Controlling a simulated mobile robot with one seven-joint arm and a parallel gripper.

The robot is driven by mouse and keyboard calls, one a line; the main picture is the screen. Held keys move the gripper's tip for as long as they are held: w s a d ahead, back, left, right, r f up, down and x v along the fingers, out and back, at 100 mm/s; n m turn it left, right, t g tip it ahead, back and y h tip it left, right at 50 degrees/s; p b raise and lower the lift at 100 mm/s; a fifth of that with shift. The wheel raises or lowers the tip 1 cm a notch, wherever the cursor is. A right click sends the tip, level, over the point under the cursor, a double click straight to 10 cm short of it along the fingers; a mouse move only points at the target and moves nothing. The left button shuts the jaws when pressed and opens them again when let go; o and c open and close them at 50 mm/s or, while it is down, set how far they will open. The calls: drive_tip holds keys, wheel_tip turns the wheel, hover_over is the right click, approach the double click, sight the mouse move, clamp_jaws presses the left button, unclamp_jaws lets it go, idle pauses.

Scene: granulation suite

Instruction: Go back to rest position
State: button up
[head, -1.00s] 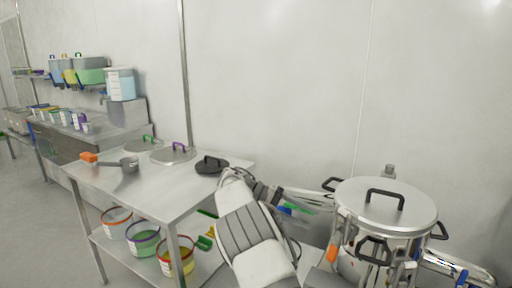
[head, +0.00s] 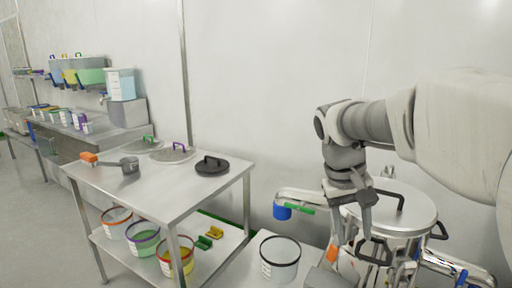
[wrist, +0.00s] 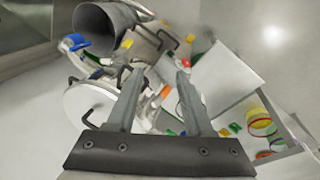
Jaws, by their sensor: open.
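My gripper (head: 368,228) hangs from my raised arm in the head view, in front of the steel vessel with its round lid (head: 410,205). It points downward. In the wrist view its two fingers (wrist: 160,80) stand apart with nothing held between them. The lid also shows at the left of the wrist view (wrist: 88,108), beyond the fingers. My arm and gripper hide part of the lid and the vessel's front.
An empty clear bucket (head: 280,262) stands front centre. The wall behind is bare.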

drive_tip(key=s+a+f+t+y, duration=0.1)
drive_tip(key=s+a+t+y, duration=0.15)
drive_tip(key=s, duration=0.55)
drive_tip(key=s+a+f+t+y, duration=0.1)
drive_tip(key=s+a+t, duration=0.15)
drive_tip(key=s, duration=0.55)
wheel_tip(320, 180, up, 14)
drive_tip(key=p, duration=1.4)
drive_tip(key=shift+w, duration=0.25)
drive_tip(key=shift+d+f+h, duration=0.15)
drive_tip(key=shift+d+h, duration=0.1)
